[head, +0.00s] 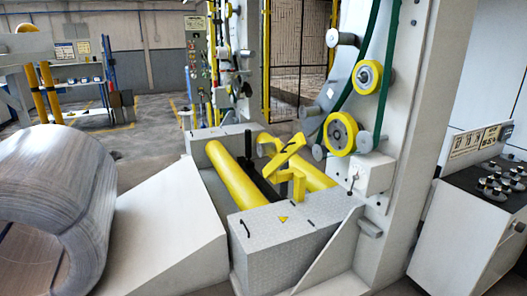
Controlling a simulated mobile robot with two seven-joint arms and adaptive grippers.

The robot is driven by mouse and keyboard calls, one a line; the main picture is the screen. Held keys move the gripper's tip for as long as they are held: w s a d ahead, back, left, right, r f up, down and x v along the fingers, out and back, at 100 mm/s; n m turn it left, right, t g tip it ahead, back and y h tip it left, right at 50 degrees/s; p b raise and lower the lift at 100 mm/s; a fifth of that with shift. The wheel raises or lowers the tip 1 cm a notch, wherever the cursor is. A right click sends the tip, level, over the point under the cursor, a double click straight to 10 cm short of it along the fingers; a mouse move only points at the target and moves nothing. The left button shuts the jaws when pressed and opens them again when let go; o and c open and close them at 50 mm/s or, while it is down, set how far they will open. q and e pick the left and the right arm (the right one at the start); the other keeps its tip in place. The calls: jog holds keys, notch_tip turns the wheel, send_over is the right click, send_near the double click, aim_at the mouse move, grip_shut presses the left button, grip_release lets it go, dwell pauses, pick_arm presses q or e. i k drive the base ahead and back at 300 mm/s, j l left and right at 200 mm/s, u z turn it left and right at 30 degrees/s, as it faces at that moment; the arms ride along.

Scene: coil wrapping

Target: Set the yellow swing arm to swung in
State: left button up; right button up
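The yellow swing arm (285,153) stands on the near metal block of the roller cradle, on a short yellow post (299,186). Its upper piece is tilted, and its hooked end points to the left over the cradle. I cannot tell from this view whether it is swung in or out. Two yellow rollers lie in the cradle, the left roller (235,175) and the right roller (312,172), with a dark bar between them. Neither of my grippers is in the head view.
A large wrapped coil (65,195) lies at the left beside a white ramp (160,225). A white column (415,110) with yellow wheels and a green band rises at the right. A control panel (490,190) stands at the far right. Open floor (130,150) shows behind.

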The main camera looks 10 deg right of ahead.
aim_at(282, 156)
jog(key=i+j+z, duration=0.1)
jog(key=i, duration=0.3)
jog(key=i+j, duration=0.15)
jog(key=i, duration=0.3)
jog(key=i+j+z, duration=0.15)
jog(key=i, duration=0.25)
